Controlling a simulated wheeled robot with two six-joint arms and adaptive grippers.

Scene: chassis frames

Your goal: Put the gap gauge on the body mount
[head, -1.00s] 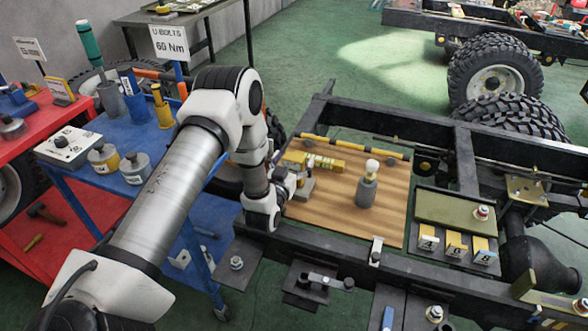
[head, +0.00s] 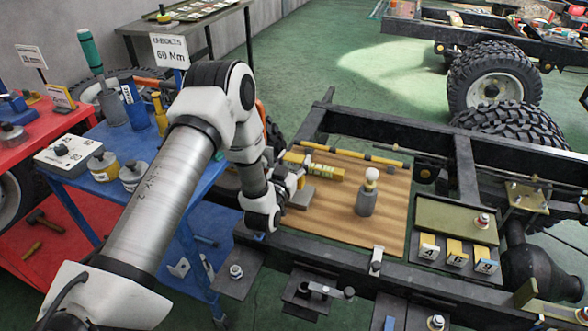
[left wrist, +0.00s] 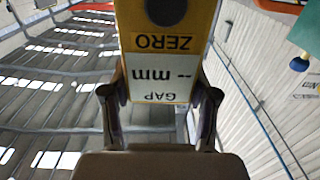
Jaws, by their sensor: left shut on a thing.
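The gap gauge is a yellow block with a white label reading GAP and mm and a ZERO marking; it fills the top middle of the left wrist view (left wrist: 160,45). My left gripper (left wrist: 160,100) is shut on it, with a finger on each side. In the head view my left gripper (head: 294,180) is at the left edge of the wooden board, beside a yellow piece (head: 325,172) that seems to be the gauge. I cannot tell for sure which part is the body mount; bolted plates (head: 228,284) stick out from the near frame rail. My right gripper is out of view.
A grey cylinder with a pale ball top (head: 366,198) stands on the wooden board (head: 385,225). A blue cart (head: 150,205) stands at left. The board's front part is clear.

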